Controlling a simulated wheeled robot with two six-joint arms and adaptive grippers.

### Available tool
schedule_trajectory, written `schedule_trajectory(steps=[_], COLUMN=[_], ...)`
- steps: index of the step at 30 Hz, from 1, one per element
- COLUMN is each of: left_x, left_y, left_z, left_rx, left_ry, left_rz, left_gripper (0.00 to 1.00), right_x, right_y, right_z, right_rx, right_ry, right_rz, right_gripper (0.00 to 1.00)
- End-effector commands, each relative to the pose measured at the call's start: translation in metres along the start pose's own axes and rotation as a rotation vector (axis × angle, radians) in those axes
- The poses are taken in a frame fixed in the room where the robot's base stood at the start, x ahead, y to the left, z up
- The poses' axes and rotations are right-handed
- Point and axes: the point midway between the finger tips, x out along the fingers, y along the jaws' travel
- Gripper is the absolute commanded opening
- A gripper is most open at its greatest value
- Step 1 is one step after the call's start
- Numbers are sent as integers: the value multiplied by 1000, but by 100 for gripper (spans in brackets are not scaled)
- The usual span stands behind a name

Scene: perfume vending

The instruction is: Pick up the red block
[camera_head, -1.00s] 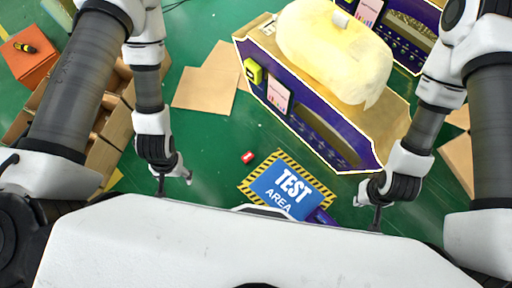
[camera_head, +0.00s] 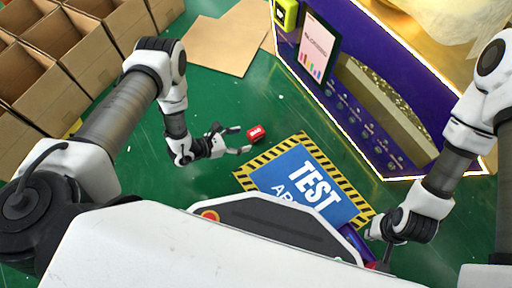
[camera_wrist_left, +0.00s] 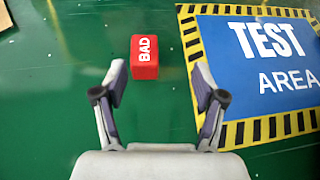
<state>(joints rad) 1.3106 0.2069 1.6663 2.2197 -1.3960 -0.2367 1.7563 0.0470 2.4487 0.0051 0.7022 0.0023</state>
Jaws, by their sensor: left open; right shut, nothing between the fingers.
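The red block (camera_head: 255,133) with white "BAD" lettering lies on the green floor, just left of the test area sign. It also shows in the left wrist view (camera_wrist_left: 145,57), ahead of the fingertips and a little left of the middle between them. My left gripper (camera_head: 243,139) is open and empty, its fingers pointing at the block with a small gap. The fingers also show in the left wrist view (camera_wrist_left: 160,82). My right gripper (camera_head: 378,262) is at the lower right, far from the block; its fingers are small and partly hidden.
The blue "TEST AREA" sign (camera_head: 303,183) with a yellow-black border lies right of the block. A purple vending cabinet (camera_head: 395,75) stands at the upper right. Cardboard boxes (camera_head: 50,70) fill the upper left, and flat cardboard (camera_head: 222,48) lies behind. Green floor around the block is clear.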

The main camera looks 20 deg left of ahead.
Motion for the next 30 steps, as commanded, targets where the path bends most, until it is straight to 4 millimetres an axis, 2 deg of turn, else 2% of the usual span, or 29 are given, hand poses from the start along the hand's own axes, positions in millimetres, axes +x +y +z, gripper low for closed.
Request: schedule_trajectory(steps=[1, 2, 8, 12, 18, 20, 23, 28, 29, 30], left_x=[7, 8, 29, 35, 67, 77, 84, 83, 83, 83], left_y=[9, 13, 19, 20, 20, 21, 22, 22, 22, 22], left_z=[-16, -17, -16, -15, -23, -21, -17, -14, -14, -14], left_rx=[0, 1, 3, 1, 3, 3, 2, 0, 0, 0], left_ry=[-15, -22, -33, -32, -33, -32, -31, -30, -30, -30], left_rz=[35, 51, 73, 73, 70, 69, 70, 71, 71, 70], left_gripper=[71, 71, 71, 71, 71, 71, 71, 71, 64, 50], right_x=[17, 19, 32, 36, 74, 80, 83, 80, 79, 79], right_y=[0, 0, 0, 0, 0, 0, 0, 0, 0, 0], right_z=[0, 0, -5, -6, -15, -18, -21, -21, -21, -21], right_rx=[0, 0, -6, -8, -20, -24, -27, -28, -28, -28], right_ry=[1, 1, 13, 17, 43, 52, 59, 59, 59, 59], right_rz=[0, 0, 1, 2, 5, 6, 7, 7, 7, 7], right_gripper=[0, 0, 0, 0, 0, 0, 0, 0, 0, 0])
